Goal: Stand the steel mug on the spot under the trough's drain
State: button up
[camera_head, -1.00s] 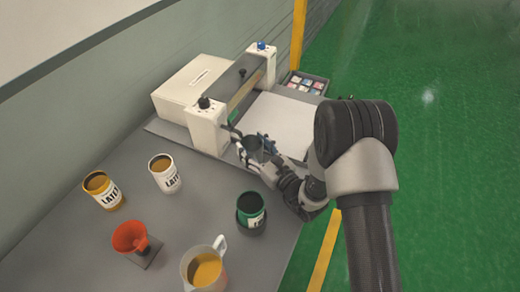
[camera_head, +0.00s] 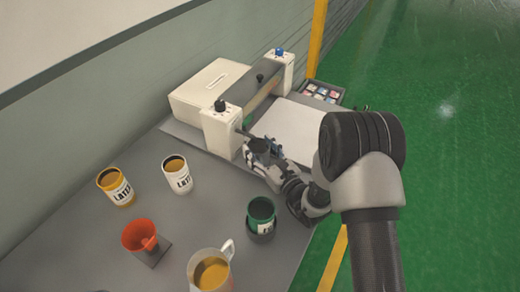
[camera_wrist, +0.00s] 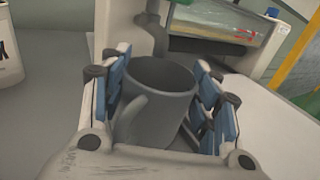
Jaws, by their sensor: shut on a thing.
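The dark grey steel mug (camera_wrist: 165,98) is upright or nearly so in the wrist view, with its handle toward the camera. My gripper (camera_wrist: 168,88) is shut on it, with blue finger pads on both sides. In the head view my gripper (camera_head: 266,152) holds the mug (camera_head: 260,147) beside the near post of the white machine (camera_head: 222,132). A grey drain pipe (camera_wrist: 152,36) comes down just behind the mug's rim in the wrist view. The trough (camera_wrist: 222,32) lies behind it. The spot under the drain is hidden, and I cannot tell whether the mug touches the surface.
Yellow (camera_head: 115,187) and white (camera_head: 177,174) cans stand at left. An orange funnel (camera_head: 140,236), a jug (camera_head: 210,273) and a green can (camera_head: 262,213) stand nearer. A white sheet (camera_head: 288,128) lies right of my gripper. The middle of the grey table (camera_head: 205,215) is clear.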

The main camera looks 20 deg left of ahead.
jog(key=shift+f, duration=0.3)
jog(key=o, duration=1.2)
jog(key=shift+d, duration=0.1)
jog(key=v, duration=1.2)
